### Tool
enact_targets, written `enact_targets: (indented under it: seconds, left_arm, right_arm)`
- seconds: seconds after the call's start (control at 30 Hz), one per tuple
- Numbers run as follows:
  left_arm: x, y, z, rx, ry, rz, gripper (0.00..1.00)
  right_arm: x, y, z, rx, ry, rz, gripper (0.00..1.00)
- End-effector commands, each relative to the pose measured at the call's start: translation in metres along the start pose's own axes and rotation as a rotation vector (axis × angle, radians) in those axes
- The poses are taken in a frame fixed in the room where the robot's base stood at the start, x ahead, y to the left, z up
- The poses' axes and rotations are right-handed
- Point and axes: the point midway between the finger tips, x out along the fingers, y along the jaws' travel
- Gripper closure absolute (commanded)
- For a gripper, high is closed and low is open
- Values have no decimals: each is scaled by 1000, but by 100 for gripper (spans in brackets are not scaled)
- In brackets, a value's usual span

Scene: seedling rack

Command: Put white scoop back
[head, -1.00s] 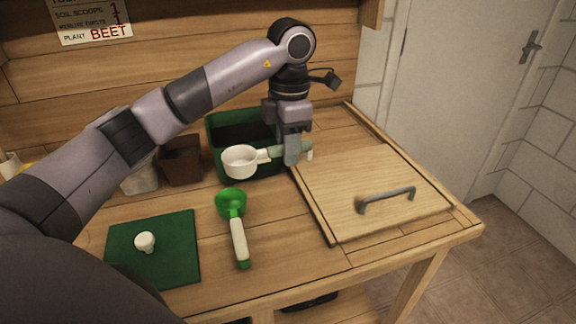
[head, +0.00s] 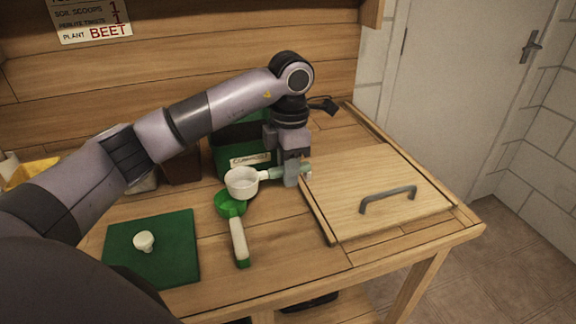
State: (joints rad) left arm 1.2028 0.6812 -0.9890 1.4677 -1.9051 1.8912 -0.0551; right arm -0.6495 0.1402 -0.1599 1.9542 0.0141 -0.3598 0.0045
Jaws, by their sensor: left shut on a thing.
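The white scoop (head: 241,182) has a round white cup and a pale grey-green handle. My left gripper (head: 291,177) is shut on its handle, with the cup pointing left. The scoop is in front of the green compost bin (head: 228,157), and its cup overlaps the rim of the green scoop (head: 238,236) in the picture. I cannot tell whether the white scoop touches the table. My right gripper is not in view.
A green mat (head: 175,259) with a small white knob-like object (head: 144,241) lies at the left front. A wooden lid (head: 345,205) with a grey handle (head: 388,200) covers the right. A brown pot (head: 184,167) stands beside the bin.

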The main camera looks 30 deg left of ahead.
Motion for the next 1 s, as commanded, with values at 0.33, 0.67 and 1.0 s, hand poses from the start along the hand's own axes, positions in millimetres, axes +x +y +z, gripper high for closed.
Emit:
enact_targets:
  seconds: [0.33,0.67,1.0]
  left_arm:
    - [0,0,0,0,0,0,47]
    - [-20,0,0,0,-4,2,47]
    - [-94,1,0,-1,-3,3,47]
  right_arm:
    - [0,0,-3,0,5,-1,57]
    - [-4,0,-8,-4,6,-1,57]
    - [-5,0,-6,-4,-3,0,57]
